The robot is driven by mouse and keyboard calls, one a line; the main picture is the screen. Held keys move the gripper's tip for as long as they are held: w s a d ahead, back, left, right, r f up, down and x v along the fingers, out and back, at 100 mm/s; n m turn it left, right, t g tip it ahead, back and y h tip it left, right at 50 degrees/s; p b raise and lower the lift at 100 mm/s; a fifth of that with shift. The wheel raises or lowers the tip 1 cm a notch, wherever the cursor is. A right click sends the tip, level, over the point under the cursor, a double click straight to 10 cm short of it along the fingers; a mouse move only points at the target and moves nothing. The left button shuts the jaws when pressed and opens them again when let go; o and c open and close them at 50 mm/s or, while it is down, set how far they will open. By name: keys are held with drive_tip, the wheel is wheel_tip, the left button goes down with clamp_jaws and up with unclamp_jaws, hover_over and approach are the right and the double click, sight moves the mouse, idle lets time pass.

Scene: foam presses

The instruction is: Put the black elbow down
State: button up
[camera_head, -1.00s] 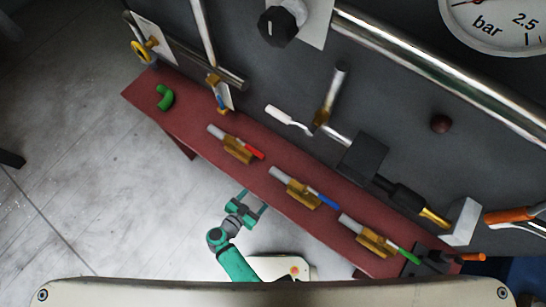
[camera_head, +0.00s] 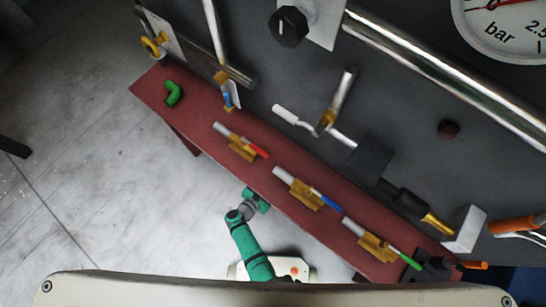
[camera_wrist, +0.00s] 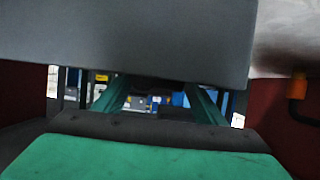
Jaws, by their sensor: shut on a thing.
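My gripper (camera_head: 257,202) is at the front edge of the red bench in the head view, small and partly hidden by my own wrist. Its two green fingers (camera_wrist: 155,102) reach forward in the wrist view. A dark shape lies across their far ends under a large grey surface. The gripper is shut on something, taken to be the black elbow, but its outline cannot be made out. The elbow does not show clearly in the head view. A green elbow (camera_head: 173,93) lies on the far left end of the red bench (camera_head: 190,118).
Several brass holders (camera_head: 305,195) with coloured-tip tools stand along the bench. A black block (camera_head: 433,265) is at its right end. A grey machine panel with pipes and a gauge (camera_head: 505,28) rises behind. Bench space near the green elbow is free.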

drive_tip(key=shift+f, duration=0.2)
drive_tip(key=shift+f, duration=0.35)
drive_tip(key=shift+f, duration=0.15)
drive_tip(key=o, duration=1.2)
drive_tip(key=shift+r, duration=0.5)
drive_tip(key=v, duration=1.2)
drive_tip(key=shift+a+r, duration=0.1)
